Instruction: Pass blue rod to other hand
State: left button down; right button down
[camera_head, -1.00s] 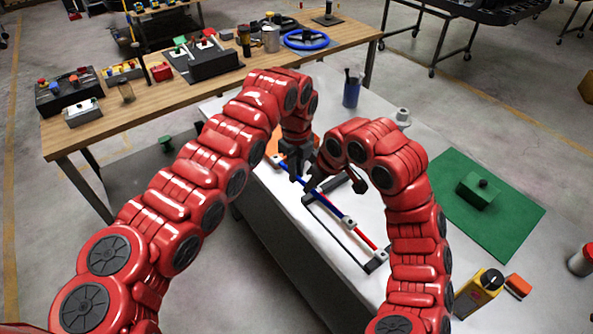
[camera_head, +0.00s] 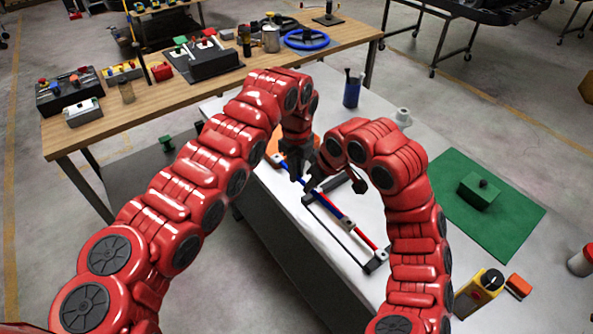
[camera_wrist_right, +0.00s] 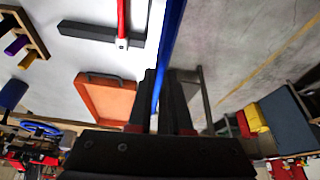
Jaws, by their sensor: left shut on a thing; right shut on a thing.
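The blue rod (camera_head: 307,186) slants over the white table in the head view. In the right wrist view the blue rod (camera_wrist_right: 171,40) runs down between the jaws of my right gripper (camera_wrist_right: 158,88). My right gripper (camera_head: 311,187) is shut on it. My left gripper (camera_head: 296,172) is shut on the rod close by, toward its far end, with its fingertips partly hidden. The two grippers are very close together; I cannot tell whether they touch.
A black rack (camera_head: 345,238) with a red rod (camera_head: 367,237) lies below on the white table (camera_head: 270,190). An orange tray (camera_wrist_right: 108,102) is at the table's far end. The green mat (camera_head: 510,225) lies right of my arms.

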jog(key=shift+s+a, duration=0.2)
jog(key=shift+a, duration=0.15)
jog(key=c, duration=0.8)
grip_release()
jog(key=shift+d, duration=0.1)
jog(key=shift+o, duration=0.2)
jog(key=shift+w, duration=0.1)
jog(key=shift+d, duration=0.1)
